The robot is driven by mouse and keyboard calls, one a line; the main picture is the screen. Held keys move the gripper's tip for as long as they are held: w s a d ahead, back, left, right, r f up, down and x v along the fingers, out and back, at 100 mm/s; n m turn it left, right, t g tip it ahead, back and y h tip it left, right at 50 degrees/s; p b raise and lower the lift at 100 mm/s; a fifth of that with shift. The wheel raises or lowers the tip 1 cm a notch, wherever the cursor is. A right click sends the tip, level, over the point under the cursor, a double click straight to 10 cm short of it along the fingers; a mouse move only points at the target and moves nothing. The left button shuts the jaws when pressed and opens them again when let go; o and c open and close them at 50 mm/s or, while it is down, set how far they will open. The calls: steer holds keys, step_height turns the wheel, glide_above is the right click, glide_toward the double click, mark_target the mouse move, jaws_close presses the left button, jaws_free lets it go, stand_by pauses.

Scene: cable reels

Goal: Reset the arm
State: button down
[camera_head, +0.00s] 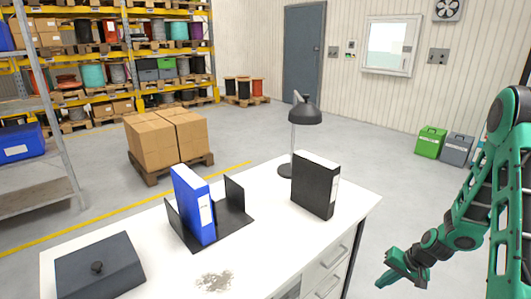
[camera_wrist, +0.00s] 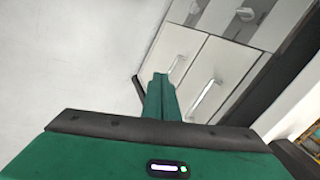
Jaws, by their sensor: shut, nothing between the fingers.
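My green and black arm reaches in from the right side of the head view. My gripper (camera_head: 392,281) is at its lower end, low beside the right end of the white desk (camera_head: 250,262), apart from it and over the floor. In the wrist view, the green fingers of my gripper (camera_wrist: 160,82) are together, with nothing between them. Beyond them show the desk's drawer fronts with metal handles (camera_wrist: 206,100).
On the desk are a blue binder (camera_head: 194,205) in a black holder (camera_head: 236,218), a black binder (camera_head: 315,184), a dark lamp (camera_head: 305,116) and a dark lidded box (camera_head: 98,270). Boxes on a pallet (camera_head: 168,139) stand behind.

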steer(key=s+d+r+n+g+h, duration=0.1)
steer(key=s+r, duration=0.2)
steer(key=r, duration=0.3)
steer(key=s+d+r+h, duration=0.1)
steer(key=s+d+r, duration=0.15)
steer(key=r, duration=0.45)
steer(key=s+a+r+g, duration=0.1)
steer(key=s+r, duration=0.8)
steer(key=s, duration=0.3)
steer(key=s+a+r+m+g+h, duration=0.1)
steer(key=s+r, duration=0.8)
steer(key=s, duration=0.4)
steer(key=shift+a+m, duration=0.15)
steer(key=shift+m, duration=0.15)
steer(key=shift+s, duration=0.1)
